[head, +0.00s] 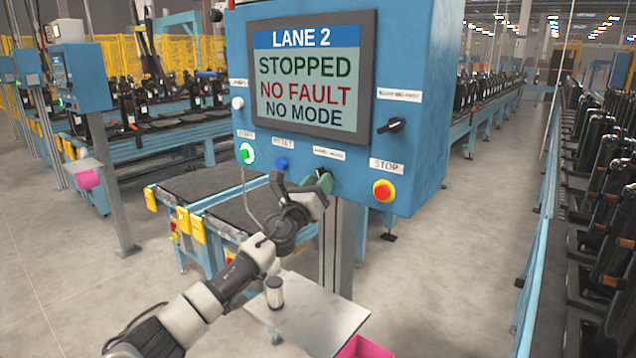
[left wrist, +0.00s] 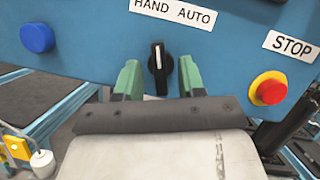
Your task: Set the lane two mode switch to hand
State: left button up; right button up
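The lane two panel (head: 420,60) is a blue box. Its screen (head: 312,80) reads LANE 2, STOPPED, NO FAULT, NO MODE. The mode switch (left wrist: 158,62) is a black knob under a HAND AUTO label (left wrist: 175,11); its white line points about straight up, between the two words. My right gripper is not in view.
A blue button (left wrist: 37,37) is left of the switch; the red and yellow STOP button (left wrist: 268,88) is to its right. A lit green button (head: 246,153) and another black rotary switch (head: 391,125) are also on the panel. A small metal table (head: 315,318) stands below.

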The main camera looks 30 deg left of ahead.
pick_arm(q)
grip_shut()
jog(key=n+y+p, duration=0.1)
jog(key=n+p, duration=0.1)
jog(key=n, duration=0.2)
jog(key=n+g+y+p, duration=0.1)
jog(key=n+y+p, duration=0.1)
jog(key=n+p, duration=0.1)
jog(key=shift+d+r+n+g, duration=0.1)
jog(key=shift+d+n+g, duration=0.05)
jog(key=shift+n+g, duration=0.2)
grip_release()
